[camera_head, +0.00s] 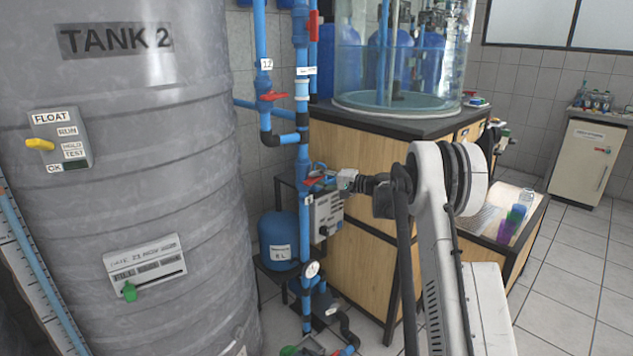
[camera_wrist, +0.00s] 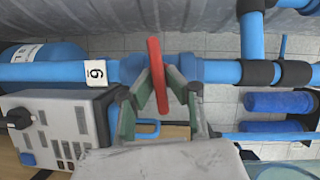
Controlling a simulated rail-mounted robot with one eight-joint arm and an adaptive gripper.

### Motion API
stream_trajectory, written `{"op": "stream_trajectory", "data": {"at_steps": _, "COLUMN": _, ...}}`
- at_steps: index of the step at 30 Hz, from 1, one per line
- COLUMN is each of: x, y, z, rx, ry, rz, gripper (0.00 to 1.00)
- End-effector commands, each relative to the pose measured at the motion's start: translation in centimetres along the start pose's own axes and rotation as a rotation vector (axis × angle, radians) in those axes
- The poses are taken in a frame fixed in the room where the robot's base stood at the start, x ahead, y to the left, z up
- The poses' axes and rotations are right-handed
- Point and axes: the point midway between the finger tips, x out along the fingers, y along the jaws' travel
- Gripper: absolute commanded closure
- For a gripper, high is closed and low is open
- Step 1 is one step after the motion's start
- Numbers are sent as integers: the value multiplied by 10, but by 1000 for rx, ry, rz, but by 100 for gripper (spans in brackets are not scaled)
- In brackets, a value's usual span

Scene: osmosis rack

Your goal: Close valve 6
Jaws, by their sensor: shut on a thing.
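Valve 6 is a blue valve (camera_wrist: 190,67) on a blue pipe, with a white label "6" (camera_wrist: 96,72) beside it in the wrist view. Its red lever handle (camera_wrist: 157,75) lies almost crosswise to the pipe, slightly tilted. My gripper (camera_wrist: 161,92) has its two fingers on either side of the handle and is shut on it. In the head view my gripper (camera_head: 328,180) is at the vertical blue pipe (camera_head: 303,160), where the red handle (camera_head: 312,181) shows small and partly hidden.
A grey control box (camera_head: 327,215) sits just below my gripper, close to the pipe. Another red-handled valve (camera_head: 273,96) is higher up on the left. The large grey Tank 2 (camera_head: 150,210) fills the left. A wooden cabinet (camera_head: 350,270) stands behind my arm. Tiled floor (camera_head: 560,310) is free at right.

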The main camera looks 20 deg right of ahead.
Motion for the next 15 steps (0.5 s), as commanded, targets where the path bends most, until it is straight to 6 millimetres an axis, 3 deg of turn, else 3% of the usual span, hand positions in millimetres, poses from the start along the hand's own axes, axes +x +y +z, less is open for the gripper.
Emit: {"op": "stream_trajectory", "data": {"at_steps": 15, "x": 0, "y": 2, "z": 0, "rx": 155, "ry": 1, "rz": -63, "gripper": 100}}
